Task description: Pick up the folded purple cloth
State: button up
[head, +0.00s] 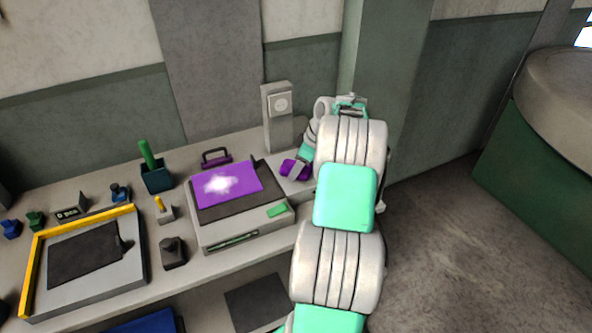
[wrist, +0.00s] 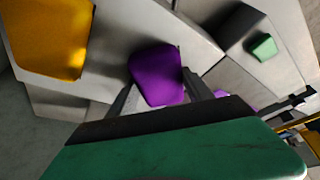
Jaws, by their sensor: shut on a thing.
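The folded purple cloth (wrist: 157,75) sits between the two dark fingers of my gripper (wrist: 160,92) in the wrist view, and the gripper is shut on it. In the head view the purple cloth (head: 289,168) shows as a small bundle at my gripper, on the right part of the bench, right of the flat press. My own arm hides part of that area. I cannot tell whether the cloth is clear of the bench top.
A grey press (head: 243,236) bears a shiny purple sheet (head: 210,199) and a green piece (head: 277,210). A grey upright block (head: 279,120) stands behind the cloth. A yellow-orange thing (wrist: 50,38) lies near it in the wrist view. A yellow-edged tray (head: 120,284) is at left.

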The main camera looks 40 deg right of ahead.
jog(key=c, duration=0.7)
jog(key=shift+o, duration=0.2)
jog(key=shift+r, duration=0.35)
notch_tip(320, 180, up, 3)
jog(key=shift+s+f+b, duration=0.1)
jog(key=shift+b, duration=0.5)
jog(key=s+a+r+b, duration=0.2)
jog(key=s+a+r, duration=0.6)
jog(key=s, duration=0.3)
jog(key=shift+b+v, duration=0.4)
jog(key=shift+v, duration=0.5)
